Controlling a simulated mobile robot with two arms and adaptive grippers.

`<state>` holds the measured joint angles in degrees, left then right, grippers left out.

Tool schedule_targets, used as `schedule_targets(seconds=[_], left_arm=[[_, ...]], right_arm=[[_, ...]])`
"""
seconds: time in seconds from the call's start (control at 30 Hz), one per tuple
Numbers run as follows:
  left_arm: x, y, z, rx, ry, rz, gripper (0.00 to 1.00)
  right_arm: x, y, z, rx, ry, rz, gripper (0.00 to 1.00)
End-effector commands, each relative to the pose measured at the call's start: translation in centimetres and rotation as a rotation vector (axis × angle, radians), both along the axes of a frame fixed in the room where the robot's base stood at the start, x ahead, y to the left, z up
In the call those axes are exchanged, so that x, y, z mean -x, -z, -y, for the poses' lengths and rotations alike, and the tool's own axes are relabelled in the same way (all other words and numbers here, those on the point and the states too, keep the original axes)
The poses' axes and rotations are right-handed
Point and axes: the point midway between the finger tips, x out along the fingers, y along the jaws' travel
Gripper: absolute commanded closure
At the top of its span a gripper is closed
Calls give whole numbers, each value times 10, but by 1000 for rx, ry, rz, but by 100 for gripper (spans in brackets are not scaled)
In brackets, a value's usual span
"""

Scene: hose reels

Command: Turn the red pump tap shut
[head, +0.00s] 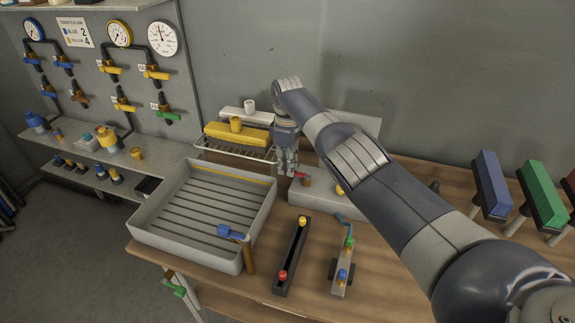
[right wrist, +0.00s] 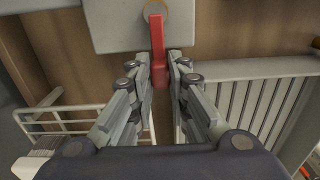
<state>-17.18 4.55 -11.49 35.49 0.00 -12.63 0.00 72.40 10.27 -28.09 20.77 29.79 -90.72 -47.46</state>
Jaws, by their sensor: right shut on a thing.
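The red pump tap (head: 302,178) sticks out from the light grey pump box (head: 298,201) on the bench. In the right wrist view its red lever (right wrist: 158,48) runs down from a brass-coloured pivot on the box (right wrist: 116,28). My right gripper (head: 287,172) is at the lever, which lies between its two fingers (right wrist: 160,72). The gripper is shut on the end of the lever. In the head view my arm and gripper hide part of the box and tap. My left gripper is not in view.
A grey slatted tray (head: 146,221) stands left of the gripper. A wire rack with a yellow block (head: 238,134) is behind it. A black slotted bar (head: 291,258) and a small valve fixture (head: 343,272) are in front. Coloured blocks (head: 491,178) stand at right.

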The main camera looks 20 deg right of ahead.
Motion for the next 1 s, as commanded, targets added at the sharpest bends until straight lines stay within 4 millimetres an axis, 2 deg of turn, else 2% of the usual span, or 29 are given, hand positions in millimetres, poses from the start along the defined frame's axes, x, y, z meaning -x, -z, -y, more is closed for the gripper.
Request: schedule_targets(seconds=[0.27,0.3,0.4,0.77,0.87,1.0], left_arm=[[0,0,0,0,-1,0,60],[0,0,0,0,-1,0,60],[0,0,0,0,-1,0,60],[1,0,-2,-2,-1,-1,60],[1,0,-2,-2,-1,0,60],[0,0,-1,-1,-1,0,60]], right_arm=[[-2,-2,0,0,4,6,100],[-2,-2,0,0,4,6,81],[-2,-2,1,1,4,6,63],[-1,-3,1,1,2,4,63],[-1,-13,1,0,3,4,63],[-2,-39,1,0,2,6,63]])
